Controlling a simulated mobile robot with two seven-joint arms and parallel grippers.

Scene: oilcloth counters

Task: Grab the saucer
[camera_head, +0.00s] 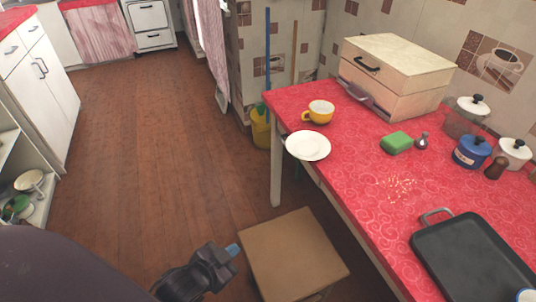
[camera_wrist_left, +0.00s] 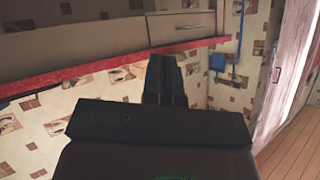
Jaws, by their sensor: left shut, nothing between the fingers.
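A white saucer (camera_head: 308,146) lies on the red oilcloth counter (camera_head: 365,190), at its left edge and partly over that edge in the picture. A yellow cup (camera_head: 318,111) with a pale inside stands just behind it. My left gripper (camera_head: 233,250) is low in the head view, left of the counter and apart from the saucer. It is shut and empty. In the left wrist view, the shut fingers (camera_wrist_left: 172,78) point at a tiled wall and a red edge; the saucer does not show there. My right gripper is not in view.
A brown-topped stool (camera_head: 290,255) stands beside the counter, close to my left gripper. A bread box (camera_head: 395,75), green sponge (camera_head: 397,142), blue pot (camera_head: 471,151) and black tray (camera_head: 470,258) are on the counter. The wooden floor (camera_head: 140,150) at left is open.

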